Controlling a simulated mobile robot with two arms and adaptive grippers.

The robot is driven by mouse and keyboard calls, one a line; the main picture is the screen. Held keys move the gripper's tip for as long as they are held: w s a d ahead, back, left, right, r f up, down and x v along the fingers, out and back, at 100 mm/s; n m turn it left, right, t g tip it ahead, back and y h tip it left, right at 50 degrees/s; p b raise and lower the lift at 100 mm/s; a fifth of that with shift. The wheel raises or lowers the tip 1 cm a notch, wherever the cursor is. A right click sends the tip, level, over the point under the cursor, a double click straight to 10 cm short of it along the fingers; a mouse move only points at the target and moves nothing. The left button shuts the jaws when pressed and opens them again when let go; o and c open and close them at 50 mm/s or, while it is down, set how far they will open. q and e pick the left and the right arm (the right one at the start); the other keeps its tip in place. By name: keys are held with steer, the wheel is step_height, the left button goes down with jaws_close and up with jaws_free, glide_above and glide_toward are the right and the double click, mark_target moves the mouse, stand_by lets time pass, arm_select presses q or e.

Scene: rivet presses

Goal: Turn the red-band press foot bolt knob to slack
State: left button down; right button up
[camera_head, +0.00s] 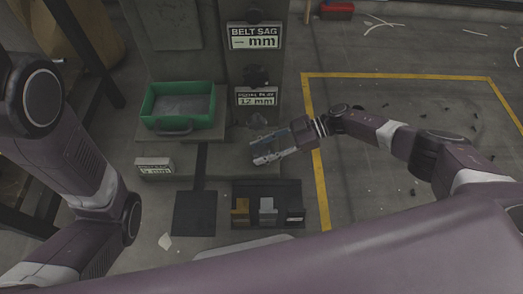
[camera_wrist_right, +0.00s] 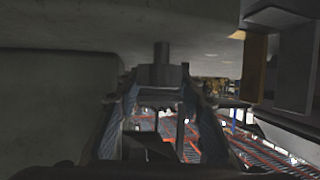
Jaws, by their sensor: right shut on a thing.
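My right gripper (camera_head: 262,152) is low beside the right part of the grey press base (camera_head: 231,156). In the right wrist view, its two fingers stand on either side of a dark bolt knob (camera_wrist_right: 161,75) with a short stem rising to the pale underside above. The gripper (camera_wrist_right: 164,95) is shut on this knob. In the head view the knob is hidden by the gripper and the base. I cannot make out a red band on the press. My left arm shows at the left, but its gripper is out of view.
The press column bears a "BELT SAG" sign (camera_head: 254,37) and a "12 mm" sign (camera_head: 256,97). A green tray (camera_head: 158,120) sits on the base at left. A small sign block (camera_head: 155,166) and a black compartment tray (camera_head: 267,219) are nearer. Open floor lies right, marked by yellow lines.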

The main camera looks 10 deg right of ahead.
steer(key=shift+a, duration=0.1)
steer(key=o, duration=1.2)
steer(key=v, duration=1.2)
